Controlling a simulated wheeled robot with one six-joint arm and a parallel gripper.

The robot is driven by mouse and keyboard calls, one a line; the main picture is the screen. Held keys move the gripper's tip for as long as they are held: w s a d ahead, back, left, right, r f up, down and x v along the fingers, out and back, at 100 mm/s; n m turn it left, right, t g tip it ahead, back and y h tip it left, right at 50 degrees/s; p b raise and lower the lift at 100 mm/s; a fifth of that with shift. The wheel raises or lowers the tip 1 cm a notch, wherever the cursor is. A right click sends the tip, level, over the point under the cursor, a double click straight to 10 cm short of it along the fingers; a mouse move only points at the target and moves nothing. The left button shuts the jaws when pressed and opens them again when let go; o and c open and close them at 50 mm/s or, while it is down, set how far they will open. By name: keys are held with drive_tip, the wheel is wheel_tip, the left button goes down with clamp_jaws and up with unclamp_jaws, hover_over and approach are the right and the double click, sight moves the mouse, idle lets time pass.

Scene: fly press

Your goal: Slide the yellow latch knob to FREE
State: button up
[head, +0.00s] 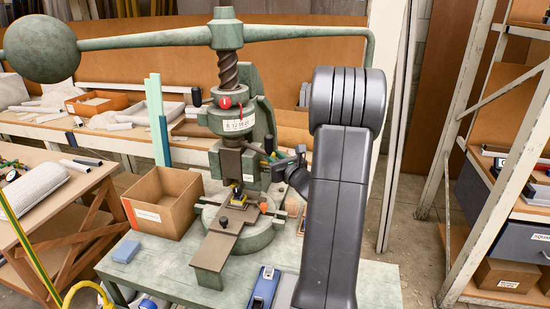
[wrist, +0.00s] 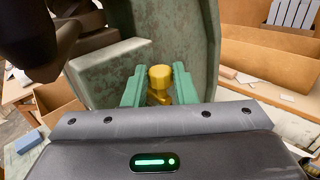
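The yellow latch knob (wrist: 160,78) is a short round knob on a yellow stem, in front of a worn green press surface (wrist: 195,55) in the wrist view. My gripper (wrist: 159,86) has its two green fingers parted, one on each side of the knob. The fingers look close to the knob, but I cannot tell whether they touch it. In the head view my gripper (head: 280,161) is at the right side of the press column, and I cannot make out the knob there. No FREE mark is readable.
The green fly press (head: 232,120) stands on a green table (head: 180,277) with its long ball-ended lever above. An open cardboard box (head: 165,207) is left of its base. A blue block (head: 126,251) lies in front of the box. A shelf rack (head: 480,130) stands at the right.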

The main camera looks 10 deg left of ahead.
drive_tip(key=shift+d+f+b, duration=0.1)
drive_tip(key=shift+d+b, duration=0.65)
drive_tip(key=shift+d, duration=0.4)
clamp_jaws()
drive_tip(key=o, duration=0.8)
unclamp_jaws()
drive_tip(key=shift+o, duration=1)
drive_tip(key=shift+d, duration=0.2)
drive_tip(key=b+v, duration=0.3)
drive_tip(key=v, duration=1)
drive_tip(key=shift+s+d, duration=0.25)
drive_tip(key=shift+s, duration=0.1)
